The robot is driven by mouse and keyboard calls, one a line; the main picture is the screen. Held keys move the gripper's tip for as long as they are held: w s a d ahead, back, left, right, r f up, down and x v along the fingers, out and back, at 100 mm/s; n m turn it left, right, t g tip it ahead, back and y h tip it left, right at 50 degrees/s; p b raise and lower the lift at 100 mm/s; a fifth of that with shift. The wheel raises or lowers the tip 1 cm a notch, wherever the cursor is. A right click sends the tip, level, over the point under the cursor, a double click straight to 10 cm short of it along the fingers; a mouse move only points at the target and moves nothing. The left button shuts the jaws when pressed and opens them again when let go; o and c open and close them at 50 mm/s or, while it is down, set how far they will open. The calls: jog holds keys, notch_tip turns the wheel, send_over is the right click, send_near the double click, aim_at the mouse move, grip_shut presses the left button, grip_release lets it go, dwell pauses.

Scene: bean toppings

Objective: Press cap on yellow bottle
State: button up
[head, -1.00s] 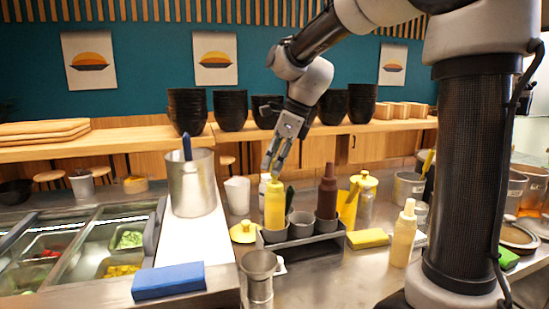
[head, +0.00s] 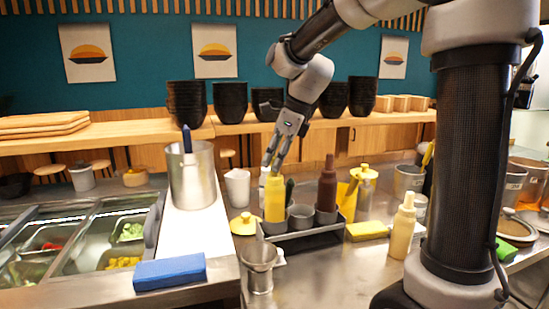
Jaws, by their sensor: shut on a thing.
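The yellow bottle (head: 274,200) stands upright in the left part of a dark caddy on the steel counter. My gripper (head: 274,168) points down directly over the bottle's top, with its fingers close together. It appears shut on the small cap at the bottle's mouth. The cap is largely hidden by the fingers, so I cannot tell how it is seated.
The caddy (head: 318,238) also holds a dark brown bottle (head: 327,186) and metal cups. A yellow lid (head: 243,224) lies to its left. A yellow sponge (head: 367,231) and a pale yellow bottle (head: 402,232) are to its right. A metal cup (head: 260,268) stands in front.

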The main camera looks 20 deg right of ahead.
jog(key=shift+f, duration=0.25)
jog(key=o, duration=0.7)
jog(key=o, duration=0.5)
jog(key=shift+r, duration=0.15)
jog(key=shift+r, duration=3.15)
